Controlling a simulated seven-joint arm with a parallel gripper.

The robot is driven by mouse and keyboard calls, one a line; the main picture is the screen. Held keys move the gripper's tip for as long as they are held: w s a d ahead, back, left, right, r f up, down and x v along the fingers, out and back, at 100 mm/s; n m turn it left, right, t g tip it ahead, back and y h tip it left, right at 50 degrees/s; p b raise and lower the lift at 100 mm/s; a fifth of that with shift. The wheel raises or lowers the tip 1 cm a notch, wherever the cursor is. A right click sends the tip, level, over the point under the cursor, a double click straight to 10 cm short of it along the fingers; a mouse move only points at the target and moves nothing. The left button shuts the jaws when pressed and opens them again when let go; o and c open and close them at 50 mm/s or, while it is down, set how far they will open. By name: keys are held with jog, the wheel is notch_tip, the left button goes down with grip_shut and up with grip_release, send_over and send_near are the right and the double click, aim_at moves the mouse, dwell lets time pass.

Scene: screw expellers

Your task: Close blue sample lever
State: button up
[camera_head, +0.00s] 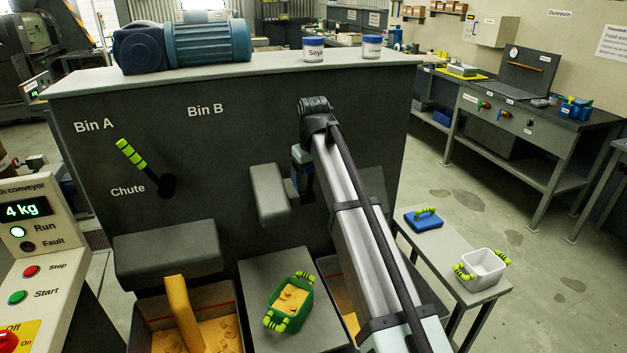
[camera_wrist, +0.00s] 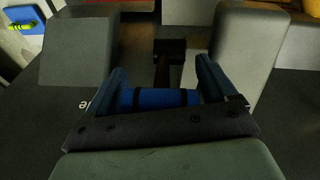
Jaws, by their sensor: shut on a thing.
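The blue sample lever (camera_wrist: 160,98) shows in the wrist view as a short blue cylindrical grip with a dark band. It lies crosswise between the two dark blue fingers of my gripper (camera_wrist: 165,85), which is shut on it. In the head view my gripper (camera_head: 303,178) is at the dark machine front, right beside a grey spout block (camera_head: 268,195). My arm and wrist hide most of the lever there, so its exact angle is hard to tell. Part of a white label shows beside the left finger in the wrist view.
A green-gripped chute lever (camera_head: 132,156) sticks out at the left. Below are a green-handled tray (camera_head: 291,304) on a grey stand and bins of yellowish material. A side table at the right holds a blue lid (camera_head: 424,221) and a white container (camera_head: 484,268). Jars stand on top.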

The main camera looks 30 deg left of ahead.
jog(key=shift+w+a+r, duration=0.1)
jog(key=shift+w+a, duration=0.05)
jog(key=shift+a, duration=0.15)
dwell(0.4)
jog(key=o, duration=1.3)
jog(key=shift+d, duration=0.1)
jog(key=v, duration=1.3)
jog(key=shift+w+a+r, duration=0.2)
jog(key=shift+a+r, duration=0.1)
jog(key=shift+r, duration=0.1)
